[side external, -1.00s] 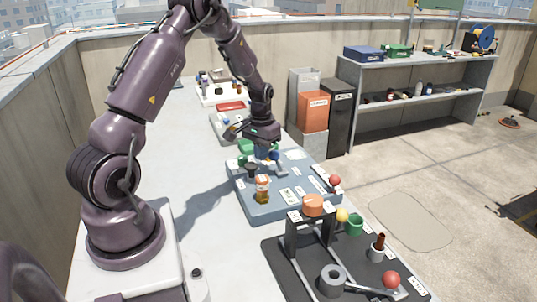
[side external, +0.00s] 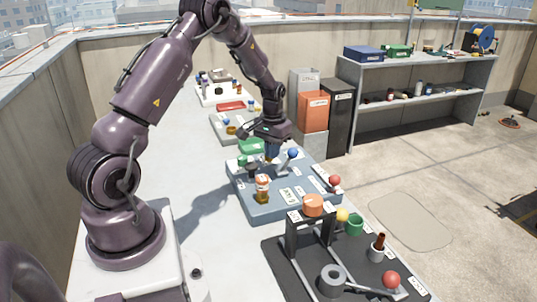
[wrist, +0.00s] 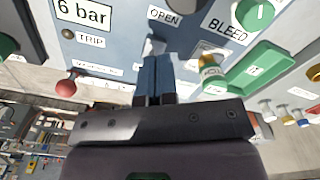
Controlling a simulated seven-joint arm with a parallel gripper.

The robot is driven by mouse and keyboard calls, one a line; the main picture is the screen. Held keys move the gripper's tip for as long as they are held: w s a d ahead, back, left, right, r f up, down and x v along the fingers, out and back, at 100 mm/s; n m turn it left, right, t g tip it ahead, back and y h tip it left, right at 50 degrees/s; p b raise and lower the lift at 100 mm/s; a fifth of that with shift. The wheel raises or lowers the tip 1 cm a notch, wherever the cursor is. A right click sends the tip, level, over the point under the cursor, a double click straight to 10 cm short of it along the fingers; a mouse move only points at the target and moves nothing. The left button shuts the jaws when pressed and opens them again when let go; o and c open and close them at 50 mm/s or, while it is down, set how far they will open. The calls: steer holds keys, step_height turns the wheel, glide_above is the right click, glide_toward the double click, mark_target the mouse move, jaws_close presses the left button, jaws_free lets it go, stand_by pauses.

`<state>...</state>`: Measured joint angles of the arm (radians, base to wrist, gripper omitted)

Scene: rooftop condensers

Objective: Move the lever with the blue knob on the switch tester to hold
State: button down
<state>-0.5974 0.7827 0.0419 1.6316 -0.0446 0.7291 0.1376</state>
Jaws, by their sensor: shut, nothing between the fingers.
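The blue-grey switch tester (side external: 240,197) lies on the bench in the side view. Its lever with the blue knob (side external: 293,153) leans up and to the right. My gripper (side external: 271,157) is just left of the knob, low over the far part of the panel. A gap shows between the gripper and the knob. In the wrist view my gripper's fingers (wrist: 157,62) are together and empty, over the panel face (wrist: 115,45). The blue knob cannot be made out there. The hold label cannot be read with certainty in either view.
An orange-capped amber part (side external: 262,188) and a red knob (side external: 335,180) stand on the panel. A black board (side external: 285,270) with an orange-topped stand (side external: 312,205) is nearer. Bench left of the panel is clear.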

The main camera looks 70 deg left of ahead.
steer(key=shift+s, duration=0.1)
steer(key=shift+s, duration=0.55)
step_height(320, 180, up, 7)
stand_by(0.8)
steer(key=s+d+r+m+t, duration=0.2)
steer(key=s+d+r, duration=0.3)
steer(key=d, duration=0.3)
steer(key=s+d+r+m+t, duration=0.1)
steer(key=s+d+r+m, duration=0.1)
steer(key=s+d+r, duration=0.3)
steer(key=s+d+r+m+t, duration=0.2)
steer(key=s+d+r, duration=0.3)
steer(key=d, duration=0.8)
step_height(320, 180, up, 2)
steer(key=shift+s+d+r+t, duration=0.2)
steer(key=shift+s+d+t, duration=0.05)
steer(key=shift+s+t, duration=0.05)
